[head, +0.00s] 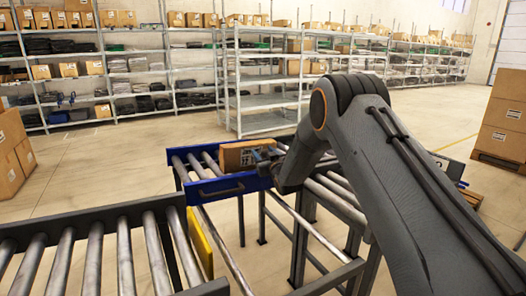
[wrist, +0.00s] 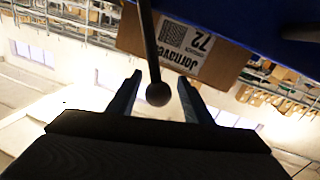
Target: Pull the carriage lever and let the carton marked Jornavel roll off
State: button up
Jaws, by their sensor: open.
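The carton marked Jornavel (head: 238,157) sits on the blue roller carriage (head: 215,192) in the head view. Its white label with "Jornavel" and "72" is readable in the wrist view (wrist: 190,50). The carriage lever, a dark rod with a ball knob (wrist: 157,94), runs down between my fingers in the wrist view. My gripper (wrist: 159,80) is open, with a finger on each side of the rod and knob and visible gaps. In the head view my gripper (head: 266,158) is beside the carton at the carriage's right end; the lever cannot be made out there.
A roller conveyor (head: 95,245) stands at front left, with a yellow plate (head: 201,243) at its end. More rollers lie right, partly behind my arm. Stacked cartons stand at left (head: 12,155) and right (head: 503,115); shelves line the back.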

jog(key=shift+x, duration=1.1)
jog(key=shift+d, duration=0.15)
grip_shut()
